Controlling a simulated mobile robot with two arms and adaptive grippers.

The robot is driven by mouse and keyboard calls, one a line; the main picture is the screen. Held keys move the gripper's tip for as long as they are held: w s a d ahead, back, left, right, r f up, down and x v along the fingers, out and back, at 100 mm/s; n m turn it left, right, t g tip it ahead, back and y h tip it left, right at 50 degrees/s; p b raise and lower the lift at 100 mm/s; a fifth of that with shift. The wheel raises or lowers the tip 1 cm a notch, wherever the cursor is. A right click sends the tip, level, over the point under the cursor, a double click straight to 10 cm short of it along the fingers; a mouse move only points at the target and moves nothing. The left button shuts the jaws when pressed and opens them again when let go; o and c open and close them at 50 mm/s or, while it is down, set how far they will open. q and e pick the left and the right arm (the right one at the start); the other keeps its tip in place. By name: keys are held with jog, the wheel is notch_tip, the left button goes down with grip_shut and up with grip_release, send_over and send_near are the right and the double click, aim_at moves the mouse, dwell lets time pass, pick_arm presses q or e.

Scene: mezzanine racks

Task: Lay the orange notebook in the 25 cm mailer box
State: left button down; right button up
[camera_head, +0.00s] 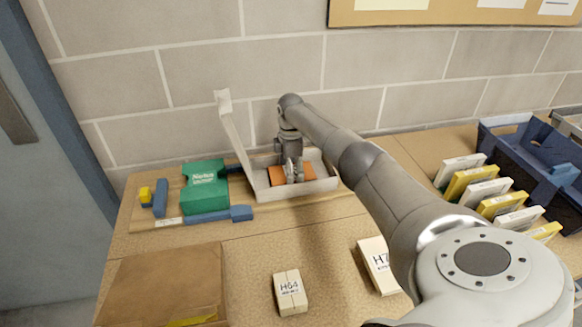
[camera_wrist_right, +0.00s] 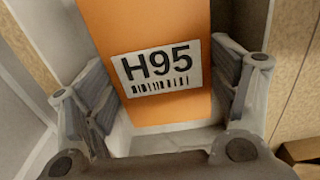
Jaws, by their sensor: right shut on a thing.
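The orange notebook (camera_head: 277,175) is inside the open white mailer box (camera_head: 312,190), against the back wall. In the right wrist view the notebook (camera_wrist_right: 155,40) carries a white label reading H95. My right gripper (camera_head: 291,173) reaches down into the box and is shut on the notebook, with one finger on each side of it in the wrist view (camera_wrist_right: 160,90). The box's lid (camera_head: 232,124) stands up on its left side. Whether the notebook rests on the box floor is hard to tell. My left gripper is not in view.
A green Notes box (camera_head: 204,190) and blue pieces (camera_head: 208,216) lie left of the mailer. A brown carton (camera_head: 160,280) and a white H64 box (camera_head: 290,292) are in front. Yellow and white packets (camera_head: 477,190) and a dark blue crate (camera_head: 525,150) stand at right.

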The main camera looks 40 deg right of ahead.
jog(key=o, duration=1.1)
jog(key=shift+c, duration=0.2)
notch_tip(320, 180, up, 12)
